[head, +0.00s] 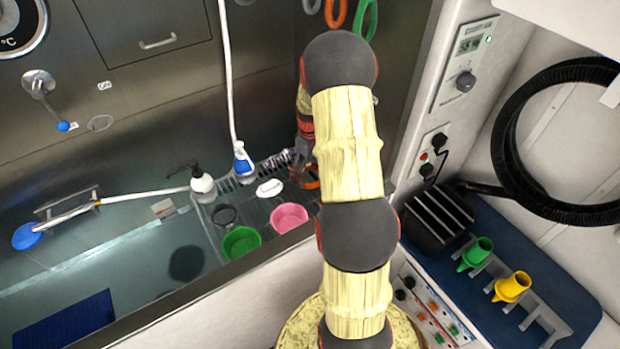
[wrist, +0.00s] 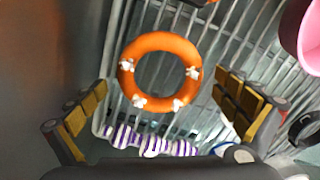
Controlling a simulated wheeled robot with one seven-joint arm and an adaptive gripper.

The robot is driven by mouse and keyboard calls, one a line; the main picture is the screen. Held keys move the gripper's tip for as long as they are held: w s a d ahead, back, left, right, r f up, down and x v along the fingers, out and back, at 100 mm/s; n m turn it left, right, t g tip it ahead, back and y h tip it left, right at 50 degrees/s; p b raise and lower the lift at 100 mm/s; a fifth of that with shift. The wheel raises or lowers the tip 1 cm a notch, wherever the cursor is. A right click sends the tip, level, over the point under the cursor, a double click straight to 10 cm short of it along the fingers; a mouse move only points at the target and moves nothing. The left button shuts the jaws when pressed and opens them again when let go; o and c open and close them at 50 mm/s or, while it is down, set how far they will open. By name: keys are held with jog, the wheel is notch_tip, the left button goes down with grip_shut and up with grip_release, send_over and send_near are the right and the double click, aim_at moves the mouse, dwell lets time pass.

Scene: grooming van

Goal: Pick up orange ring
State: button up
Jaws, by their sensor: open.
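The orange ring (wrist: 160,43) lies on the wire rack in the wrist view, with several small white bits on it. In the head view part of the orange ring (head: 312,183) shows beside my arm, which hides some of it. My gripper (wrist: 162,92) is open and empty, its two fingers spread left and right of the ring in the picture. The ring appears beyond the fingertips, and I see no contact. In the head view my gripper (head: 300,168) is over the rack, partly hidden by my arm.
The wire rack (head: 262,208) also holds a pink bowl (head: 289,215), a green bowl (head: 241,242) and a white oval piece (head: 270,188). A purple-and-white striped thing (wrist: 150,142) lies close to the ring. A grey wall (wrist: 40,60) stands close on the left. An orange loop (head: 335,12) hangs above.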

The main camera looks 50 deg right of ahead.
jog(key=shift+f, duration=0.55)
jog(key=shift+c, duration=0.8)
jog(key=shift+r, duration=0.1)
jog(key=c, duration=0.9)
